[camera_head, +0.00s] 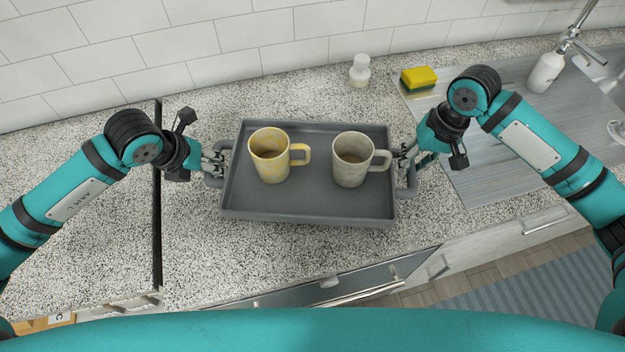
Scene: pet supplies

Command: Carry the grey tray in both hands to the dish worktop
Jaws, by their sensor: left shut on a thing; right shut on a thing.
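The grey tray (310,205) is in front of me over the speckled worktop (205,260). It looks nearly level; I cannot tell whether it touches the worktop. A yellow mug (268,160) stands upright in its left half and a pale grey mug (350,165) in its right half, both with handles to the right. My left gripper (217,160) is shut on the tray's left handle (213,181). My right gripper (406,158) is shut on the tray's right handle (411,180). The fingertips are partly hidden at the handles.
To the right are a grey drainboard (490,160), a yellow and green sponge (419,77), a white bottle (545,72), a tap (575,38) and a sink (605,65). A small white bottle (360,70) stands behind the tray. A dark gap (157,220) crosses the worktop at left.

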